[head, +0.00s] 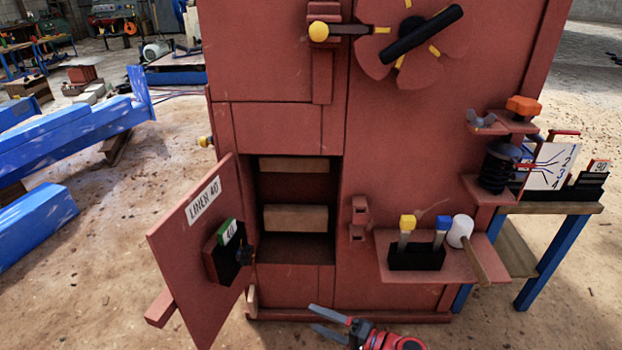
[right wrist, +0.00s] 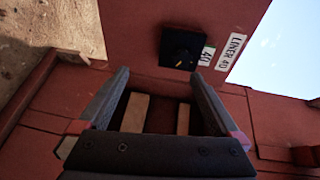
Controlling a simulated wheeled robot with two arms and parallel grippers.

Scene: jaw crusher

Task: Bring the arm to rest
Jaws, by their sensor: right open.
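My right gripper (head: 330,320) is at the bottom middle of the head view, in front of the red crusher (head: 390,150) and below its open compartment. Its jaws are open and nothing is between them. In the right wrist view the two fingers of the right gripper (right wrist: 165,100) spread apart, with the open compartment showing beyond them. The red door (head: 190,240), labelled LINER 40, stands swung open to the left. My left gripper does not show.
Two wooden blocks (head: 295,218) sit in the compartment. A side shelf (head: 430,265) holds a black holder (head: 417,257) and a white-headed mallet (head: 461,230). A table (head: 550,207) stands at the right. Blue beams (head: 70,140) lie at the left.

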